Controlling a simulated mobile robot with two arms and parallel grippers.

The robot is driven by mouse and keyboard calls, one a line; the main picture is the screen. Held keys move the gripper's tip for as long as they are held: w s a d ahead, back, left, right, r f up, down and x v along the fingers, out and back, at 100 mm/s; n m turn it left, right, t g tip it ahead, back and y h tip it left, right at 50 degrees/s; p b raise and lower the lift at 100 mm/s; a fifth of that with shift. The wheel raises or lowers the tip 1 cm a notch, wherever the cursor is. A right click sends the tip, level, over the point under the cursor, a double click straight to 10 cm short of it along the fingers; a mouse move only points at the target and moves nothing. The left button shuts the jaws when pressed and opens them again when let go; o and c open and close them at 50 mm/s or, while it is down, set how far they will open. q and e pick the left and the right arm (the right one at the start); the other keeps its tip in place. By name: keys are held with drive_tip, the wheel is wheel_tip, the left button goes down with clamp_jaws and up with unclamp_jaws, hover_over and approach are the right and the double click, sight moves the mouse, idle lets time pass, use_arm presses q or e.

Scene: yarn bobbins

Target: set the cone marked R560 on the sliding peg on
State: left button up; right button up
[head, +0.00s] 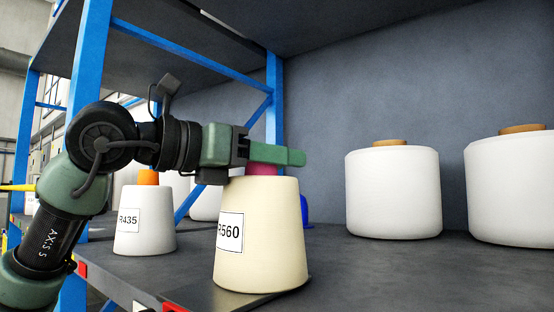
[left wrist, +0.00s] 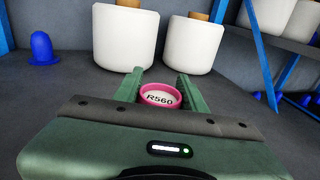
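The cream cone marked R560 (head: 262,240) stands upright near the front edge of the dark shelf, its label facing front left. Its pink top (head: 263,169) shows just below my left gripper (head: 278,155). In the left wrist view, the pink rim (left wrist: 161,104) with R560 printed inside lies between the two green fingers of the left gripper (left wrist: 160,80). The fingers are very close to both sides of the rim; I cannot tell whether they press on it. A blue round-topped peg (left wrist: 42,50) stands empty on the shelf. My right gripper is not visible.
A white cone marked R435 (head: 145,220) with an orange top stands to the left. Large white bobbins (head: 393,195) (head: 512,190) stand farther back and right. Blue rack posts (head: 90,80) rise at left. Bare shelf (head: 370,270) lies to the right of the cream cone.

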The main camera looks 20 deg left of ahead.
use_arm(q)
drive_tip(key=o, duration=0.4)
drive_tip(key=shift+r, duration=0.1)
drive_tip(key=shift+o, duration=0.2)
drive_tip(key=shift+s, duration=0.1)
drive_tip(key=shift+s+a+f+b, duration=0.2)
drive_tip(key=shift+b, duration=0.1)
drive_tip(key=b+v, duration=0.2)
drive_tip(key=v, duration=0.5)
drive_tip(key=shift+s+r+b, duration=0.1)
drive_tip(key=shift+r+b, duration=0.1)
drive_tip(key=shift+b, duration=0.1)
